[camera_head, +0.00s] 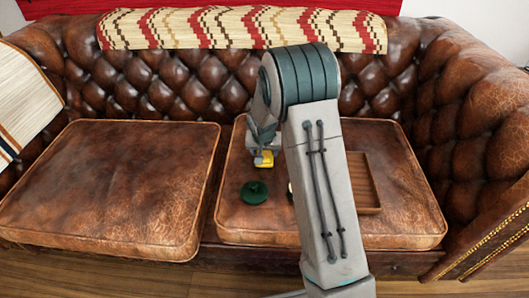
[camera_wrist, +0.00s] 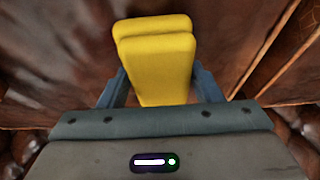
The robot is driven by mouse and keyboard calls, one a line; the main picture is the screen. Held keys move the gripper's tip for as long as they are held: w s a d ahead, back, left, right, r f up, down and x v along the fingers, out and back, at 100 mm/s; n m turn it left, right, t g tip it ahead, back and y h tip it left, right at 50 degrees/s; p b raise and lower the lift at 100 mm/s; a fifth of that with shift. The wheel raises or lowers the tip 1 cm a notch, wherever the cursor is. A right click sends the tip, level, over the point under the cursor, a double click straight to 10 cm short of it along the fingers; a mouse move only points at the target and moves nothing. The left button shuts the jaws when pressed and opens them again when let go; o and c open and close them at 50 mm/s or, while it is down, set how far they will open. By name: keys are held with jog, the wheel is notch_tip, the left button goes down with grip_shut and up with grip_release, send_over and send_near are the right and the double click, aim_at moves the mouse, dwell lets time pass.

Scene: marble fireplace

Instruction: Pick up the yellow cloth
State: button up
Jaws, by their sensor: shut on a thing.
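The yellow cloth (camera_wrist: 157,60) looks like a folded block with two layers. It sits between the two fingers of my gripper (camera_wrist: 158,88) in the wrist view, and the gripper is shut on it. In the head view the yellow cloth (camera_head: 264,159) shows small below my gripper (camera_head: 262,152), over the back part of the right sofa cushion (camera_head: 270,218). I cannot tell how far it is above the cushion. My arm hides part of the cushion.
A dark green round object (camera_head: 254,192) lies on the right cushion, in front of the cloth. A brown wooden tray (camera_head: 370,185) lies to the right, partly behind my arm. The left cushion (camera_head: 110,185) is clear. The tufted leather backrest (camera_head: 180,80) rises behind.

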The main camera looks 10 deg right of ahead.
jog(key=shift+r, duration=0.1)
notch_tip(320, 180, up, 5)
jog(key=p, duration=0.2)
jog(key=shift+p, duration=0.4)
jog(key=s+d+r+p, duration=0.3)
jog(key=s+d+r, duration=0.3)
jog(key=d, duration=0.4)
jog(key=shift+o, duration=0.4)
